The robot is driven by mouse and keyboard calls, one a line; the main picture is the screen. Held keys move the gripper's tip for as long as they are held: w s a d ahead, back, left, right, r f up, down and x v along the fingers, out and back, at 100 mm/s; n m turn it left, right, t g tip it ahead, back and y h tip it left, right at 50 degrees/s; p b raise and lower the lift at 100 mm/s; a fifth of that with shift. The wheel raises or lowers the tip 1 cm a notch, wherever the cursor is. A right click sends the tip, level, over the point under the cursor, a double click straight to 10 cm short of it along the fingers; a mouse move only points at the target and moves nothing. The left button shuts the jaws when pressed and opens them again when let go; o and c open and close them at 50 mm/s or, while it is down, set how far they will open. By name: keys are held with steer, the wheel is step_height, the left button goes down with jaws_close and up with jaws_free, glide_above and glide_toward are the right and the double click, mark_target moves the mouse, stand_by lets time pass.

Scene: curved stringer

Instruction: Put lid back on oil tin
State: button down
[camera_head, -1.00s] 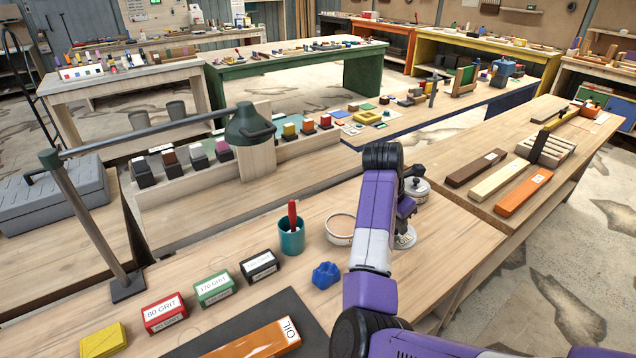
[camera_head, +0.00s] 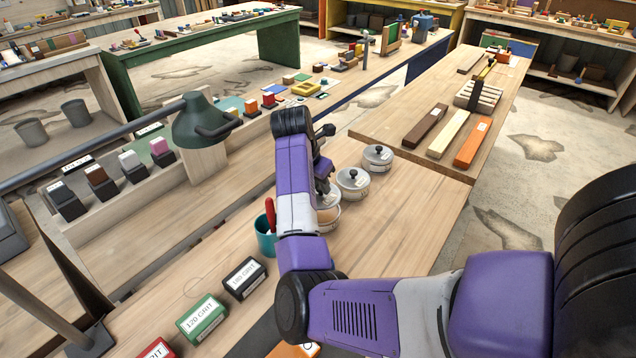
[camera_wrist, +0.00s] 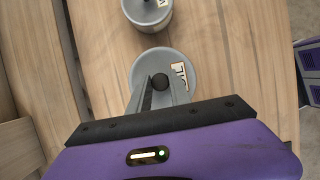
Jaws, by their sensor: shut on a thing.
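My gripper (camera_head: 326,196) is shut on the round knob of a grey lid (camera_wrist: 186,66). In the wrist view its fingers (camera_wrist: 160,84) pinch the dark knob, and a partly covered label shows on the lid's right side. In the head view the open tin (camera_head: 329,222), pale inside, stands on the near bench directly below my gripper. The held lid (camera_head: 327,203) is at or just above its rim, partly hidden by my arm; I cannot tell whether they touch. The wrist view hides the open tin beneath the lid.
Two lidded tins, one nearer (camera_head: 352,184) and one farther (camera_head: 378,158), stand close behind the open tin. A teal cup (camera_head: 265,238) with a red-handled tool stands to its left. Black (camera_head: 243,278) and green (camera_head: 203,318) grit blocks lie nearer. Bench to the right is clear.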

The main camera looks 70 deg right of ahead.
mark_target(320, 195)
steer(key=shift+f+b, duration=1.5)
steer(key=shift+f, duration=1)
steer(key=shift+s+d+f, duration=0.1)
stand_by(0.7)
steer(key=c, duration=0.6)
jaws_free()
steer(key=shift+c, duration=0.2)
steer(key=shift+r+p, duration=2.7)
steer(key=shift+r, duration=0.8)
